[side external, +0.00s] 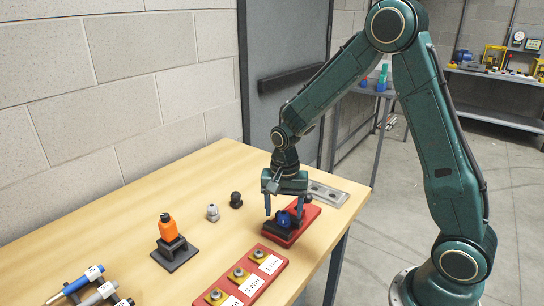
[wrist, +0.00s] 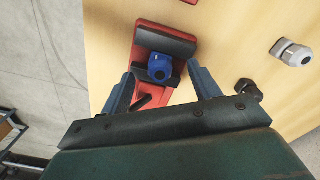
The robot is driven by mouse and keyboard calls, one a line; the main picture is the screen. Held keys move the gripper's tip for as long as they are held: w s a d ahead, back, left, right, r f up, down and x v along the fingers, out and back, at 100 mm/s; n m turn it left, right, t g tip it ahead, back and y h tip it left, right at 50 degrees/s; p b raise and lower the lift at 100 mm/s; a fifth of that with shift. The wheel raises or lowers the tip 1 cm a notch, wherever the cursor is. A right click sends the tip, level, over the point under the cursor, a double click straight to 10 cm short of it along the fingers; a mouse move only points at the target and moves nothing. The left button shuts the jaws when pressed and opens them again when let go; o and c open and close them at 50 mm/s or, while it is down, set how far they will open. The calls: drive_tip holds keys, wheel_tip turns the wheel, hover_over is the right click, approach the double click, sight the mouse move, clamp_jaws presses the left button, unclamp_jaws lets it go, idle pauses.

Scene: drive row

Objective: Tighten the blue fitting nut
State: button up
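The blue fitting nut (side external: 284,218) sits in a black holder on a red block (side external: 297,231). In the wrist view the blue nut (wrist: 160,67) shows with a dark hole in its end, in front of the black holder (wrist: 163,42) on the red block (wrist: 182,96). My gripper (side external: 283,213) points down over the block with its fingers apart. In the wrist view my gripper (wrist: 160,76) has one blue finger on each side of the nut, with visible gaps. I cannot tell whether the fingertips are level with the nut.
A grey gland (side external: 212,212) and a black fitting (side external: 236,200) stand left of the block. An orange part on a black stand (side external: 175,254) is further left. A red labelled tray (side external: 273,265) lies in front; a metal plate (side external: 329,194) lies behind. Drivers (side external: 92,290) lie at lower left.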

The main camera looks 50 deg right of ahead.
sight(284, 213)
drive_tip(key=c, duration=0.9)
drive_tip(key=m, duration=1.1)
drive_tip(key=o, duration=1.6)
drive_tip(key=shift+r, duration=0.2)
drive_tip(key=shift+r, duration=3.35)
